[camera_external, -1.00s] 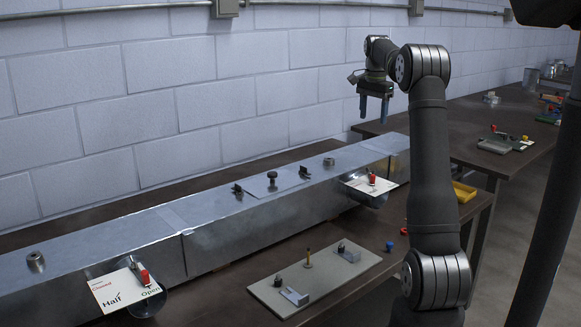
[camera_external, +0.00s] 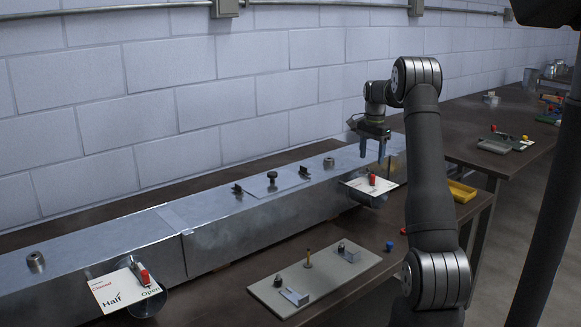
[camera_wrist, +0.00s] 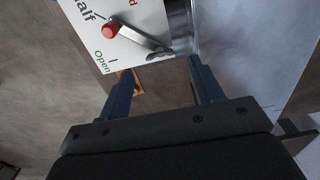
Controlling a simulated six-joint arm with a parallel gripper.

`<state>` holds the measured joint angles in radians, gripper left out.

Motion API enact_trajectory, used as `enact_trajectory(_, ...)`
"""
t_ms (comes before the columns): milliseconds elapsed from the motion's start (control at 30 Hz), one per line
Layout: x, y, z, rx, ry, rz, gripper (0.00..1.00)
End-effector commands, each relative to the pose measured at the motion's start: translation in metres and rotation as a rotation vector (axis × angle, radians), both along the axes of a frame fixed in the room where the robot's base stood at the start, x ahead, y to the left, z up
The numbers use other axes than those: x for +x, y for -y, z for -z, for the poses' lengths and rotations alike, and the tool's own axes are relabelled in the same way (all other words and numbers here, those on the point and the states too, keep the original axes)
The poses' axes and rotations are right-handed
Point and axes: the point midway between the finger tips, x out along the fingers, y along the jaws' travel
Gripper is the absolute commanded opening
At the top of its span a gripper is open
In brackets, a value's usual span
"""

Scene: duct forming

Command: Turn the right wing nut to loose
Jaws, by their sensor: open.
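My gripper (camera_external: 372,154) is open and empty, fingers pointing down, above the right end of the metal duct. In the wrist view my gripper (camera_wrist: 160,72) has its two blue fingers apart. Below it, on the duct's near side, is the right damper plate (camera_external: 358,185), white with a red-tipped lever. In the wrist view this plate (camera_wrist: 150,20) shows "Half" and "Open" lettering and the lever's red knob (camera_wrist: 110,30). A small grey wing-shaped piece, seemingly the right wing nut (camera_wrist: 160,51), sits at the lever's other end, ahead of the fingertips and apart from them.
The duct (camera_external: 215,210) runs along the table with several dark fittings on top. A second damper plate (camera_external: 115,290) is at its left end. A beige board (camera_external: 320,280) with small parts lies in front. A yellow bin (camera_external: 462,191) stands at right. The wall is behind.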

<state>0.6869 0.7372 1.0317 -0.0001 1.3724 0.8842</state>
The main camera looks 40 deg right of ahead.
Motion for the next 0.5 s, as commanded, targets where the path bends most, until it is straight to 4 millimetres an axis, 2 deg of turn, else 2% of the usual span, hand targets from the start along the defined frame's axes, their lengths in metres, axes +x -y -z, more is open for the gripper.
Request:
enact_trajectory(100,0.0,0.0,0.021,0.002,-0.003,0.0,0.6)
enact_trajectory(200,0.0,0.0,0.032,0.001,-0.001,0.0,0.6)
enact_trajectory(500,0.0,0.0,0.042,0.0,0.0,0.0,0.6)
